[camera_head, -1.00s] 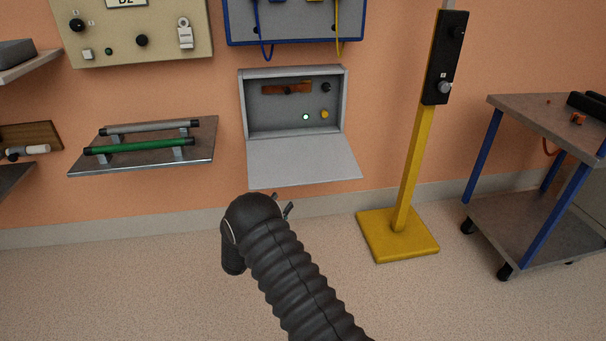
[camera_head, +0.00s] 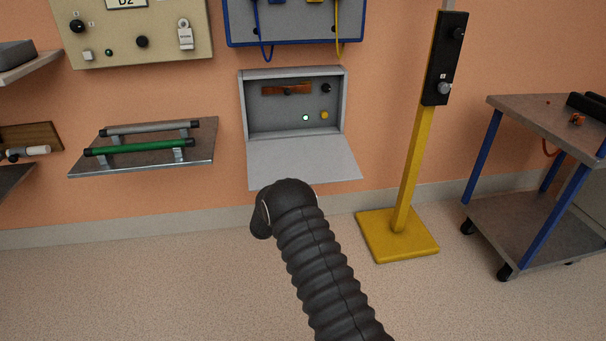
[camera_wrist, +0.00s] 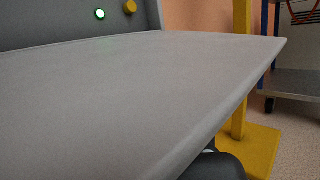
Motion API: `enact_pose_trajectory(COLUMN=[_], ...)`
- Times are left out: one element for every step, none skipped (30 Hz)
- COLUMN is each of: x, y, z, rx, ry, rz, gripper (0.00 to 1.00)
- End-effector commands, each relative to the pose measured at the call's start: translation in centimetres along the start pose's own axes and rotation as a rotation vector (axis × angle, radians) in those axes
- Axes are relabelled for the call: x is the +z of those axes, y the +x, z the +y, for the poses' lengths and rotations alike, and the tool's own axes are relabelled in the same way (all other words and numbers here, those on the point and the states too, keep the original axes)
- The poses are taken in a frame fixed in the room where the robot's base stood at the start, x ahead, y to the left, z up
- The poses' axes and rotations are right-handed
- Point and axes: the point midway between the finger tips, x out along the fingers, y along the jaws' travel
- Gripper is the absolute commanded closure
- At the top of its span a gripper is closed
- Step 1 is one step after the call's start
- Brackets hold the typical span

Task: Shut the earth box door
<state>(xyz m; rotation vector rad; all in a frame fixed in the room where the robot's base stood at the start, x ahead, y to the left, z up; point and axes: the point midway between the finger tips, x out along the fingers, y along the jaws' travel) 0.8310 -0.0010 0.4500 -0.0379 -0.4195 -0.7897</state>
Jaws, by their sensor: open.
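The grey earth box (camera_head: 243,105) is on the wall, its door (camera_head: 300,162) hinged down and lying open below the box mouth. Inside are a copper-coloured bar, a lit round lamp and a yellow knob. In the wrist view the door (camera_wrist: 150,90) fills most of the picture, with the lamp (camera_wrist: 99,14) and yellow knob (camera_wrist: 131,6) behind it. A dark part of my gripper (camera_wrist: 215,165) shows below the door's right edge; the door hides the rest. I cannot tell whether it touches the door. In the head view my arm hides the gripper, just below the door's front edge.
A yellow post (camera_head: 410,170) on a square base stands right of the box. A cart (camera_head: 535,115) with blue legs stands farther right. A shelf (camera_head: 200,155) with green and grey rods is to the left. A blue-framed panel (camera_head: 300,42) hangs above. Floor in front is open.

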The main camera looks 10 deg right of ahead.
Motion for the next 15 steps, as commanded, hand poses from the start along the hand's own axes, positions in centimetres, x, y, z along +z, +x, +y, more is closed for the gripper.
enact_pose_trajectory(x=[0.01,0.01,0.02,0.02,0.01,0.01,0.01,0.01,0.01,0.01,0.01,0.01,0.01,0.01,0.01], y=[0.19,0.25,0.31,0.33,0.34,0.34,0.34,0.33,0.33,0.33,0.33,0.33,0.33,0.32,0.32], z=[-0.01,-0.01,-0.01,-0.01,-0.01,-0.02,-0.02,-0.02,-0.02,-0.02,-0.02,-0.03,-0.03,-0.03,-0.03], rx=[0.000,0.000,-0.001,-0.001,-0.001,-0.001,-0.001,-0.001,-0.001,-0.001,-0.001,-0.001,-0.001,-0.001,-0.001], ry=[0.000,0.000,0.000,0.000,0.000,0.000,0.000,0.000,0.000,0.000,0.000,0.000,0.000,0.000,0.000], rz=[0.000,0.000,-0.001,0.000,0.000,0.000,0.000,0.000,0.000,0.000,0.000,0.000,0.000,0.000,0.000], gripper=[0.47,0.47,0.47,0.47,0.47,0.47,0.47,0.47,0.47,0.49,0.57,0.67,0.74,0.82,0.92])
